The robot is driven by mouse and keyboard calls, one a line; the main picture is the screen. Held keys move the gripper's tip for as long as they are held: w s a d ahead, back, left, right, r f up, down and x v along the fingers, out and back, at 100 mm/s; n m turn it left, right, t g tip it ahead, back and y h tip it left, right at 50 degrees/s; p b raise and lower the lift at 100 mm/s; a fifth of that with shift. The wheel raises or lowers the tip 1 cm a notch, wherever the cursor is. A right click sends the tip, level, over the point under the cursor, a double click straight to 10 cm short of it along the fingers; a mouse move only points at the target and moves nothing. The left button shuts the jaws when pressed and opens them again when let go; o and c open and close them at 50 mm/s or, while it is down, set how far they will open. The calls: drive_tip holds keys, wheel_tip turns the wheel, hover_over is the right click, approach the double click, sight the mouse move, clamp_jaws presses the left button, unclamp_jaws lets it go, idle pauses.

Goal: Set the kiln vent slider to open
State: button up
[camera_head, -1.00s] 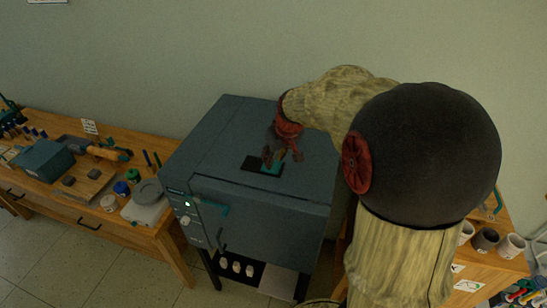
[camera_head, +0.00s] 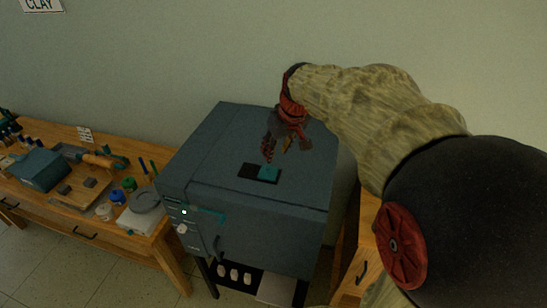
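The kiln (camera_head: 225,145) is a dark blue-grey box in the middle of the view. On its top lies a black vent opening (camera_head: 247,169) with a teal slider (camera_head: 268,174) over its right part; the black shows to the left of the slider. My gripper (camera_head: 279,156) is above the kiln top, just behind and above the slider, fingers pointing down. Its fingers are apart with nothing between them. It looks clear of the slider, though the exact height is hard to tell.
A wooden table (camera_head: 130,233) at the left bears a teal box (camera_head: 39,168), paint pots and tools. A control panel (camera_head: 185,217) is on the kiln's front left. Another wooden cabinet (camera_head: 361,245) stands at the right, partly behind my arm. The kiln top around the vent is bare.

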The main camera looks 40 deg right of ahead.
drive_tip(key=shift+v, duration=1.1)
drive_tip(key=s+a+f+n+t+b, duration=0.1)
drive_tip(key=s+a+f+b, duration=1.2)
drive_tip(key=s+a, duration=0.5)
drive_tip(key=shift+a+f+y, duration=0.3)
drive_tip(key=shift+a+f, duration=0.65)
